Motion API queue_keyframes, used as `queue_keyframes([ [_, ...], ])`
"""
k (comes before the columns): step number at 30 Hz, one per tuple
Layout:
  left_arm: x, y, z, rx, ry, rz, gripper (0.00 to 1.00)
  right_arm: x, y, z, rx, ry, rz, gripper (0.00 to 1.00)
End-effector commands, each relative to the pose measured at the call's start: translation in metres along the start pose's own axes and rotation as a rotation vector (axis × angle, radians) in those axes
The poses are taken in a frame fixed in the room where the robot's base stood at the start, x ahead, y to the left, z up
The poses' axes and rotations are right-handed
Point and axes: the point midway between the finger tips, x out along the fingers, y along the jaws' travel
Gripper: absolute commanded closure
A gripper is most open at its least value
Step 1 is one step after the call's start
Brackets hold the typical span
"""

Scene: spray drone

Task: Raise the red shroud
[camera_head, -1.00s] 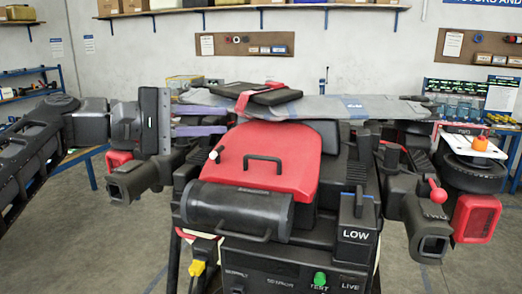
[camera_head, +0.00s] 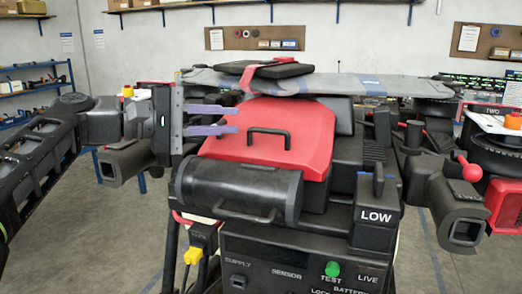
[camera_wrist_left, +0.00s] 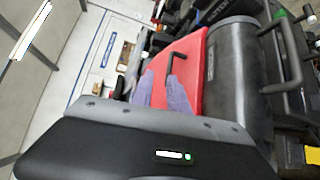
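The red shroud (camera_head: 305,150) lies lowered over the middle of the spray drone, behind a black cylinder (camera_head: 240,192). A black bar handle (camera_head: 268,138) stands on its top. My left gripper (camera_head: 235,119) is open and empty at the shroud's upper left edge, its two purple fingers pointing right toward the handle, with a gap left. In the left wrist view the red shroud (camera_wrist_left: 187,50) and its handle (camera_wrist_left: 180,64) lie just beyond the fingers (camera_wrist_left: 160,78). Contact cannot be told. My right gripper is not in view.
A grey wing-like panel (camera_head: 330,84) with a strapped black box (camera_head: 276,70) spans behind the shroud. A black LOW box (camera_head: 376,212) and a red-knobbed lever (camera_head: 468,169) stand to the right. A control panel (camera_head: 300,270) is in front.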

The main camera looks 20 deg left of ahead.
Motion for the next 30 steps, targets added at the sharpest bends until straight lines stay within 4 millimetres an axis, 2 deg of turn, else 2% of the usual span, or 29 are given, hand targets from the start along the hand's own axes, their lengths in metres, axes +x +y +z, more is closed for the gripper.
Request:
queue_keyframes([
  [1,0.002,-0.014,-0.002,0.000,0.000,0.000,0.80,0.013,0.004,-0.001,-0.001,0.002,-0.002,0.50],
  [3,0.003,-0.022,-0.003,0.000,0.000,0.000,0.80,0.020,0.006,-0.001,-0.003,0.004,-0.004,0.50],
  [19,0.008,-0.020,-0.003,-0.001,-0.001,-0.001,0.80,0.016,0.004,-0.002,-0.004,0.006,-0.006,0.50],
  [23,0.021,-0.019,-0.003,-0.002,-0.002,-0.001,0.80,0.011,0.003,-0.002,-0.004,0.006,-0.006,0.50],
  [30,0.059,-0.018,-0.002,-0.002,-0.003,0.000,0.80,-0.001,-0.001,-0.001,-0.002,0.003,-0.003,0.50],
])
